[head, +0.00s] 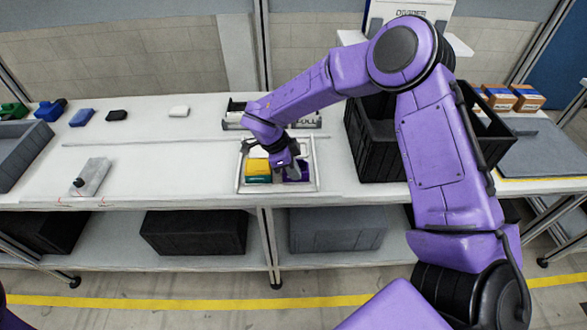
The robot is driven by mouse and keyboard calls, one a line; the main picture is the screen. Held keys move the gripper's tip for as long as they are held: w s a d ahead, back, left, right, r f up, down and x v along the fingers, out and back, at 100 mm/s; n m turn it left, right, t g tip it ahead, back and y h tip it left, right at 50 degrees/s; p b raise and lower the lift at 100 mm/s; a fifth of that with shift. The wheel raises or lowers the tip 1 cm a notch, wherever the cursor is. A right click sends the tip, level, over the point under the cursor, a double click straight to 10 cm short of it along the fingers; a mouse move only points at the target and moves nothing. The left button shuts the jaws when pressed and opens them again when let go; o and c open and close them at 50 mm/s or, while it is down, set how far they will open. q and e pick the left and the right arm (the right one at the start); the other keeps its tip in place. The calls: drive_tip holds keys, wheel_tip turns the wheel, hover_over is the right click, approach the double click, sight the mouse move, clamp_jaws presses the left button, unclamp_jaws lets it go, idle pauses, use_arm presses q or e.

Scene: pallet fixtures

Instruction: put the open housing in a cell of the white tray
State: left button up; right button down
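The white tray (316,162) stands near the front edge of the table, in the middle of the head view. A yellow block (257,167) and a teal piece (258,179) sit in its left part. A dark purple piece (298,174) is at its right part, beside and under my gripper. My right gripper (288,170) points down over the tray; its fingers are small and partly hidden, so I cannot tell whether they hold anything. I cannot tell for sure which piece is the open housing. My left gripper is out of view.
A black crate (372,140) stands right of the tray. A dark rack (233,122) lies behind it. Small blue (81,118), black (117,115) and white (179,111) pieces line the back. The table left of the tray is mostly clear.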

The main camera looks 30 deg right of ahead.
drive_tip(key=shift+f, duration=0.2)
idle(0.3)
drive_tip(key=c, duration=1.3)
unclamp_jaws()
drive_tip(key=shift+o, duration=0.2)
drive_tip(key=shift+r, duration=0.1)
drive_tip(key=b+v, duration=0.1)
drive_tip(key=v, duration=0.9)
drive_tip(key=shift+r+b, duration=0.15)
drive_tip(key=shift+b, duration=0.25)
